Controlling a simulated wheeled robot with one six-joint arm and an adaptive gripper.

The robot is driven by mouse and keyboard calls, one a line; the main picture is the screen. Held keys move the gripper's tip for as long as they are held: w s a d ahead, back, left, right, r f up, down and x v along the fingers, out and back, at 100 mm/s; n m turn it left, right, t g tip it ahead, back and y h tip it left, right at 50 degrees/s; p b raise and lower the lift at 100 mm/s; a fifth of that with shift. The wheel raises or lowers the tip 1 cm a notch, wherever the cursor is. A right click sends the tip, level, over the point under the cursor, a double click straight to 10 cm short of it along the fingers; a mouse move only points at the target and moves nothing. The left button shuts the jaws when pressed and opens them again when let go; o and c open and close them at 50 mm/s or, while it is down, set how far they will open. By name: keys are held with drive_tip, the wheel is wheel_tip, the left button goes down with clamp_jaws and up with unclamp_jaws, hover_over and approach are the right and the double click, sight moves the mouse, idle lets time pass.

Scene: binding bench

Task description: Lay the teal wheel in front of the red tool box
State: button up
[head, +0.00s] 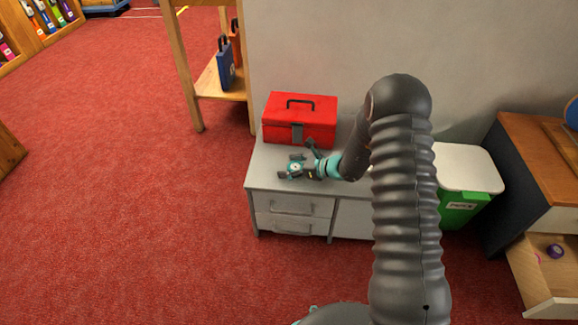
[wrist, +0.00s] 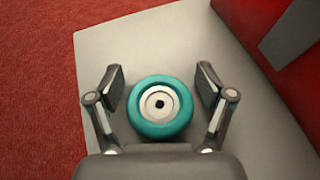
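The teal wheel (wrist: 138,108), with a white hub and dark centre, shows face up between my fingers in the wrist view. In the head view the wheel (head: 295,167) is small, over the front left of the grey cabinet top, just in front of the red tool box (head: 300,118). It appears to lie flat on the top. My gripper (wrist: 160,74) is open, one finger on each side of the wheel, with a visible gap on both sides. The tool box also shows at the right edge of the wrist view (wrist: 289,85).
The grey cabinet (head: 262,170) has drawers and its left and front edges are close to the wheel. A green bin with a white lid (head: 468,168) stands to its right. A wooden stand (head: 190,75) is behind at the left. Red carpet lies open at left.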

idle(0.3)
drive_tip(key=shift+r, duration=0.15)
drive_tip(key=v, duration=1.2)
drive_tip(key=shift+d, duration=0.1)
drive_tip(key=s+r+n+g+h, duration=0.4)
drive_tip(key=s+r+n, duration=0.8)
drive_tip(key=s+r, duration=0.5)
drive_tip(key=s+d+r+n+t+h, duration=0.2)
drive_tip(key=s+d+r+n+h, duration=0.2)
drive_tip(key=s, duration=0.4)
drive_tip(key=s+d+r+n+t+h, duration=0.2)
drive_tip(key=s+d+r+n+h, duration=0.2)
drive_tip(key=s+d+r+n, duration=0.2)
drive_tip(key=shift+s+d+t, duration=0.3)
drive_tip(key=shift+s+d, duration=0.3)
drive_tip(key=shift+s, duration=0.4)
